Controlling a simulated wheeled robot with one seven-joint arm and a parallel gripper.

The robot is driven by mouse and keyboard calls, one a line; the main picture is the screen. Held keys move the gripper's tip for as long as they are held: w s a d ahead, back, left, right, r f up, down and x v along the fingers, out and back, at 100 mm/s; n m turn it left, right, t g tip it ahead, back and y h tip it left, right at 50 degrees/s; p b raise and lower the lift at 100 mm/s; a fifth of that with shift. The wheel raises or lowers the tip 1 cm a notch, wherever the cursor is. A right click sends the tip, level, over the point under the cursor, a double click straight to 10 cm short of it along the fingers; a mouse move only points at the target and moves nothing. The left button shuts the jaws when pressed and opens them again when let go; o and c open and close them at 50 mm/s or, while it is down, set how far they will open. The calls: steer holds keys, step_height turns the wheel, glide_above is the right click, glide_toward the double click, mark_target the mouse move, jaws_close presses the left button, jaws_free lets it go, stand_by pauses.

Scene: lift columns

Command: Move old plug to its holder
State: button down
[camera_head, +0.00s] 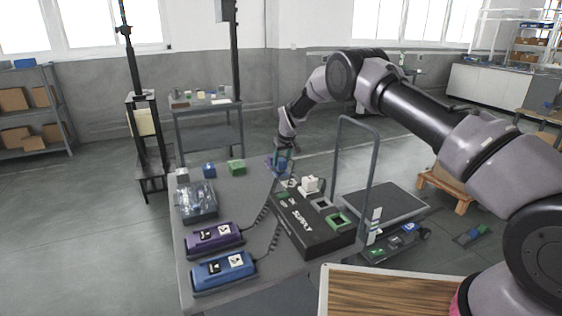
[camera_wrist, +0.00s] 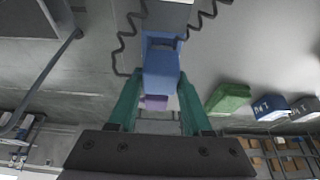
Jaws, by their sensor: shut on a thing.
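My gripper (camera_head: 284,150) is above the far right corner of the grey table. In the wrist view, its green fingers (camera_wrist: 160,110) are shut on a blue plug (camera_wrist: 161,72). Dark coiled cords show on both sides of the plug. A purple piece (camera_wrist: 154,102) shows behind it, partly hidden. In the head view the plug is small and partly hidden at the fingertips. A black SUPPLY box (camera_head: 312,235) with square sockets lies near my gripper on the table. Which thing is the plug's holder I cannot tell.
A purple unit (camera_head: 213,238) and a blue unit (camera_head: 222,271) with coiled cords stand at the table's front left. A clear-topped box (camera_head: 196,203) is behind them. Green (camera_head: 236,167), blue (camera_head: 209,170) and pale (camera_head: 182,175) blocks line the far edge. A cart handle (camera_head: 373,170) rises at right.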

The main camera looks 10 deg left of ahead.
mark_target(281, 159)
steer(key=shift+f, duration=0.95)
stand_by(0.9)
steer(key=shift+c, duration=1.3)
jaws_free()
steer(key=shift+o, duration=0.3)
steer(key=shift+o, duration=0.8)
steer(key=shift+r, duration=3.55)
steer(key=shift+r, duration=0.1)
